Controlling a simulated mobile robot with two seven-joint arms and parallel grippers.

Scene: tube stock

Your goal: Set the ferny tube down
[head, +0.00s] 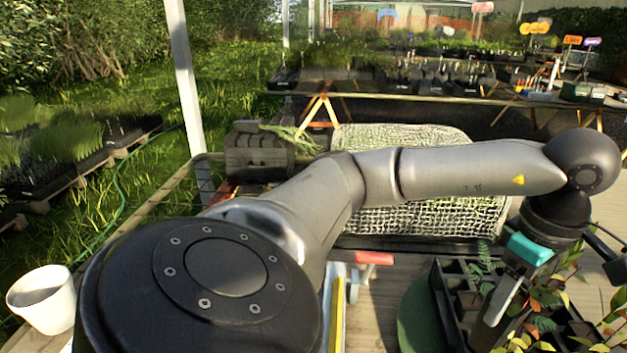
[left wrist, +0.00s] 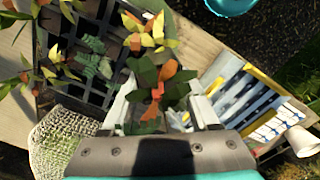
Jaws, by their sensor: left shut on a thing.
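My left gripper (head: 515,292) points down over the right part of the bench. In the left wrist view its two fingers (left wrist: 160,105) are shut on a tube plant (left wrist: 155,92) with broad green and orange leaves. The tube itself is hidden below the leaves, so I cannot tell its height above the bench. A black celled tray (head: 441,290) is beside and beneath the gripper; it also shows in the left wrist view (left wrist: 62,22). Feathery blue-green fern leaves (left wrist: 93,58) show over the tray, apart from the fingers. My right gripper is not in view.
Yellow and orange leafy plants (left wrist: 145,30) crowd around the tray. A mesh-covered crate (head: 430,215) stands behind. A blue-and-white rack (left wrist: 235,92) lies beside the fingers. A white pot (head: 42,300) is at far left.

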